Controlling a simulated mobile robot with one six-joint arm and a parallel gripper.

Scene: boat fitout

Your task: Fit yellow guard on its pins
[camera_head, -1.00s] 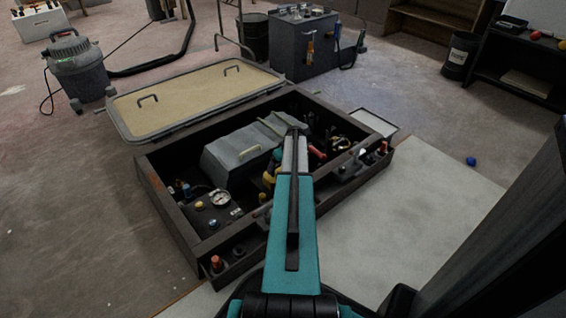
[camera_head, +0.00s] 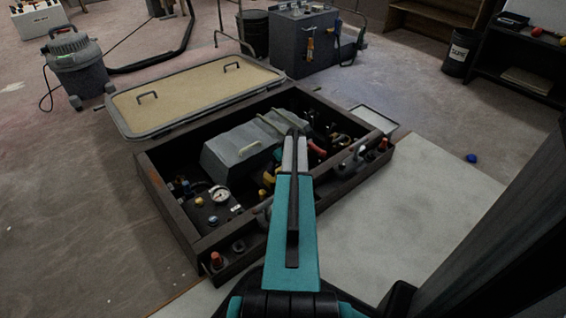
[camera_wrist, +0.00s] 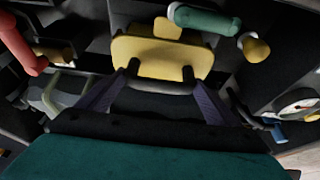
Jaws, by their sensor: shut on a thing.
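The yellow guard (camera_wrist: 150,58) is a rounded plate in the upper middle of the wrist view, with a dark bar-like handle across its near side. My gripper (camera_wrist: 160,78) is at this handle, a finger showing on each side, and is shut on the guard. In the head view my arm covers most of the gripper. A small yellow patch (camera_head: 267,179) shows just left of the arm, inside the open dark box; I cannot tell if it is the guard. The pins cannot be made out, nor whether the guard touches them.
The dark-walled box (camera_head: 180,222) holds a grey cover (camera_head: 238,146), a round gauge (camera_head: 220,195) and several coloured fittings. A green cylinder (camera_wrist: 205,18) and a red part (camera_wrist: 20,45) lie close to the guard. The beige hatch lid (camera_head: 195,98) lies behind the box.

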